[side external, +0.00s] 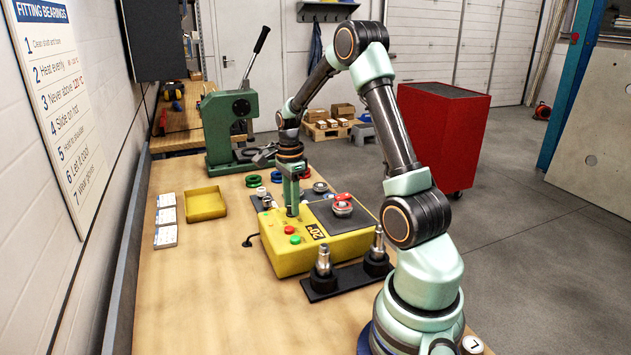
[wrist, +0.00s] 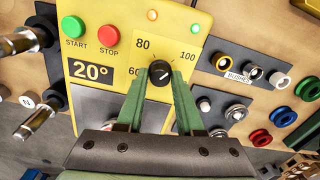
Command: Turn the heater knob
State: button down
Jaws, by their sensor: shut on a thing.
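The heater is a yellow box (side external: 283,259) on the bench, with a dark top plate at its right. Its face fills the middle of the wrist view (wrist: 115,25). The black round heater knob (wrist: 160,73) has a pale pointer mark and sits by a dial marked 60, 80 and 100. I cannot tell exactly where it points. My gripper (wrist: 161,75) points down at the heater, its two green fingers shut on opposite sides of the knob. In the side view my gripper (side external: 292,210) hides the knob. A display (wrist: 91,72) reads 20°.
A green start button (wrist: 73,26) and red stop button (wrist: 108,36) sit near the knob. A bearing with a red part (side external: 342,205) is on the heater's plate. Shafts on a black stand (side external: 323,270) are in front. A yellow tray (side external: 205,204) is left; a green press (side external: 228,125) stands behind.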

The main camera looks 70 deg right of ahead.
jog(key=shift+r, duration=0.1)
jog(key=c, duration=0.5)
grip_release()
jog(key=shift+c, duration=0.2)
notch_tip(320, 180, up, 12)
